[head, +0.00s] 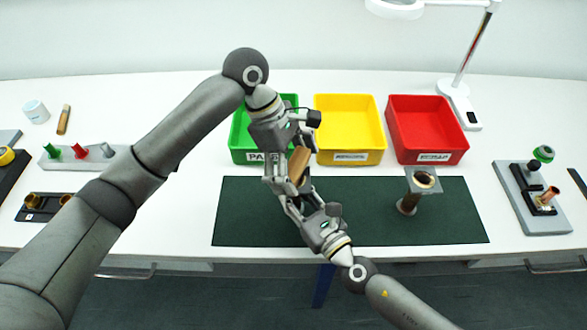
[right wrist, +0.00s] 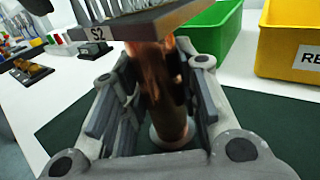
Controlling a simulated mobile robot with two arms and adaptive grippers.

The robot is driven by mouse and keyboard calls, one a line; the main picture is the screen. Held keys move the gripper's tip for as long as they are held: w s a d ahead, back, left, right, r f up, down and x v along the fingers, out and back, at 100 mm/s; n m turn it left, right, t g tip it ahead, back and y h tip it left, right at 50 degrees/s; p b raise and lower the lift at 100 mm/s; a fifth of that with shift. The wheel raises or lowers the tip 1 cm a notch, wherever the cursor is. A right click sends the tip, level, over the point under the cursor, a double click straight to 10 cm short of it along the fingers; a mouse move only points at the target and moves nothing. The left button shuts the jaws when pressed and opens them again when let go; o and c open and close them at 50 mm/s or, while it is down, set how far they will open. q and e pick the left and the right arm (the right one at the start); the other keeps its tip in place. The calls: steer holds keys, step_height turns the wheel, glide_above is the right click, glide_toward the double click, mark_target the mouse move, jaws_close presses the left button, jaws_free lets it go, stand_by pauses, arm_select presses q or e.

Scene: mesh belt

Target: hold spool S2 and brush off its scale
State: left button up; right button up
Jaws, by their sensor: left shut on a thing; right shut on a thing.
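Spool S2 shows in the right wrist view as a coppery brown tube (right wrist: 158,85) under a brownish flat flange (right wrist: 150,27) with an S2 label. A round lower flange shows below. My right gripper (right wrist: 162,100) is shut around the tube; in the head view it (head: 297,203) comes up from the lower right. My left gripper (head: 287,170) is directly above it, shut on a tan wooden-looking piece (head: 300,163), apparently the brush. Grey bristle-like strands (right wrist: 150,8) stand over the flange in the right wrist view. Whether they touch it is unclear. The grippers hide most of the spool in the head view.
Green (head: 240,145), yellow (head: 350,130) and red (head: 427,130) bins stand behind the dark green mat (head: 350,220). Another spool (head: 410,198) stands on the mat's right. A fixture (head: 530,200) is far right; a peg rack (head: 90,160) is left. The mat's right end is clear.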

arm_select(q)
steer(key=shift+w+d, duration=0.25)
steer(key=shift+w, duration=0.25)
steer(key=shift+s+a, duration=0.35)
steer(key=shift+s, duration=0.45)
steer(key=shift+s+a, duration=0.35)
steer(key=shift+s, duration=0.45)
steer(key=shift+w+d, duration=0.35)
steer(key=shift+w, duration=0.5)
steer(key=shift+w+d, duration=0.35)
steer(key=shift+w, duration=0.45)
steer(key=shift+r, duration=3.55)
